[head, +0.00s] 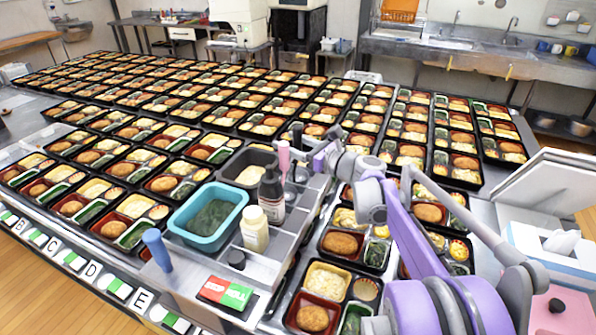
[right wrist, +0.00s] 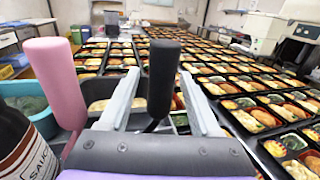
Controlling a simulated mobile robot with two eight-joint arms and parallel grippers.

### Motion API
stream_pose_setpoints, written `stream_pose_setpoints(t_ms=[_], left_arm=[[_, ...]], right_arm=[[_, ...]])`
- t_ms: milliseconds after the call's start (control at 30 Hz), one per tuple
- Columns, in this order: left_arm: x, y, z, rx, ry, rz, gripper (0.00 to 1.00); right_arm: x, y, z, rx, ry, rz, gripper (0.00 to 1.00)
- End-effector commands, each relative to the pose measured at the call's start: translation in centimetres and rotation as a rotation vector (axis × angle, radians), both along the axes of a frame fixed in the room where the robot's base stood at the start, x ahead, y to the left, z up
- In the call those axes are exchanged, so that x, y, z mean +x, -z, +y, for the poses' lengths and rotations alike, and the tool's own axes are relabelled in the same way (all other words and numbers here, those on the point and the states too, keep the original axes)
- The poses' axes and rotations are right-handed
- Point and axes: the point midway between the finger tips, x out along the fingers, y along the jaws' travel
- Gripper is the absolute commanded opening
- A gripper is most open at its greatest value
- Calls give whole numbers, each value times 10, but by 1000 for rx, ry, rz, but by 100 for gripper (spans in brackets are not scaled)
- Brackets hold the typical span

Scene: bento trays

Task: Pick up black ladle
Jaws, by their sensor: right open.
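The black ladle shows as an upright black handle (right wrist: 164,62) in the right wrist view; its bowl is hidden. In the head view its dark handle (head: 297,133) stands behind a pink handle (head: 283,155). My right gripper (head: 314,157) is open, at the far end of the grey utensil stand. In the right wrist view its two fingers (right wrist: 160,78) lie either side of the black handle, with a gap visible; I cannot tell if either touches it. My left gripper is not in view.
The pink handle (right wrist: 57,88) stands close left of my fingers. A sauce bottle (head: 271,192), a cream bottle (head: 254,228), a teal tub (head: 240,196) and a blue handle (head: 157,248) are on the stand. Many filled bento trays (head: 452,182) cover the table around it.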

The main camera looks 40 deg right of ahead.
Motion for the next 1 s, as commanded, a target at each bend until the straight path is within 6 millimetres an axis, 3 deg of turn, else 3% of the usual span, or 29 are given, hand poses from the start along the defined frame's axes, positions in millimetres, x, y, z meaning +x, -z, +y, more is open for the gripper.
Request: stream_pose_setpoints(t_ms=[267,633,1000], left_arm=[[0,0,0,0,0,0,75],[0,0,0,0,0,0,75],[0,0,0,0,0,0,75]], right_arm=[[7,0,2,0,1,0,64],[7,0,2,0,1,0,0],[7,0,2,0,0,0,0]])
